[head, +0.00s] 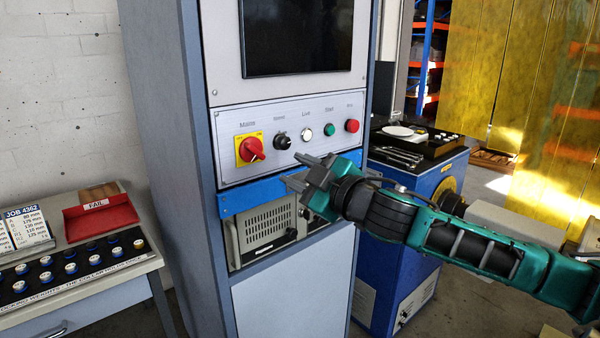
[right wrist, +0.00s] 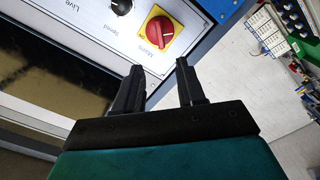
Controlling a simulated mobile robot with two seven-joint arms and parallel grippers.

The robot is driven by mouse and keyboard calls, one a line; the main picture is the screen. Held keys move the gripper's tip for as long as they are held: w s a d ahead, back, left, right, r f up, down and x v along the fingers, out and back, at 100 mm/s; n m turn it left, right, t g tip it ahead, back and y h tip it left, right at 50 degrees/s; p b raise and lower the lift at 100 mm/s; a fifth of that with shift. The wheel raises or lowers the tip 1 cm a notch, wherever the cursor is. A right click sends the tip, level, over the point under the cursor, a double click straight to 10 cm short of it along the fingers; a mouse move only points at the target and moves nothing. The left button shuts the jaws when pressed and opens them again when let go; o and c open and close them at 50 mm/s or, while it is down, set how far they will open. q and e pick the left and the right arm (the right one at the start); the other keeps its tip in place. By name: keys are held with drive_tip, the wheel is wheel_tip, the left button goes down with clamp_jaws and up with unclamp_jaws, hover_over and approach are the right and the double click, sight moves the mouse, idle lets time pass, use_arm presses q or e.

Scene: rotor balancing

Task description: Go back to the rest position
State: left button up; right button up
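My right gripper (head: 302,172) is in front of the grey cabinet (head: 168,150), just below its control panel (head: 222,122). Its two fingers are apart with nothing between them. In the right wrist view the open fingers (right wrist: 158,82) point toward the panel, near the red Mains switch (right wrist: 160,32) on its yellow plate. The Mains switch (head: 251,149) also shows in the head view, left of the gripper. A black knob (head: 282,141), a white lamp, a green button (head: 329,129) and a red button (head: 352,125) sit along the panel. My left gripper is not in view.
A bench at left holds a red FAIL tray (head: 100,218), a job card (head: 27,226) and a rack of small weights (head: 70,268). A blue machine (head: 400,235) stands right of the cabinet, behind my right arm. Yellow curtains (head: 490,70) hang at the right.

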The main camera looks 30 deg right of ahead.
idle(0.3)
drive_tip(key=s+a+f+m+g, duration=0.1)
drive_tip(key=s+a+f, duration=0.1)
drive_tip(key=f, duration=0.6)
drive_tip(key=s+a+f+m+g, duration=0.2)
drive_tip(key=f, duration=0.6)
drive_tip(key=s+a+f+m+g, duration=0.1)
drive_tip(key=s+a+f, duration=0.1)
drive_tip(key=f, duration=0.6)
drive_tip(key=s+a+f+m+g, duration=0.1)
drive_tip(key=s+a+f+m, duration=0.1)
drive_tip(key=s+a+f, duration=0.2)
drive_tip(key=s+a+f+m+g, duration=0.1)
drive_tip(key=s+a+f, duration=0.3)
drive_tip(key=s+f, duration=0.6)
drive_tip(key=shift+s+a+f+m+g, duration=0.25)
drive_tip(key=shift+f+m+g, duration=0.15)
drive_tip(key=shift+f+g, duration=0.25)
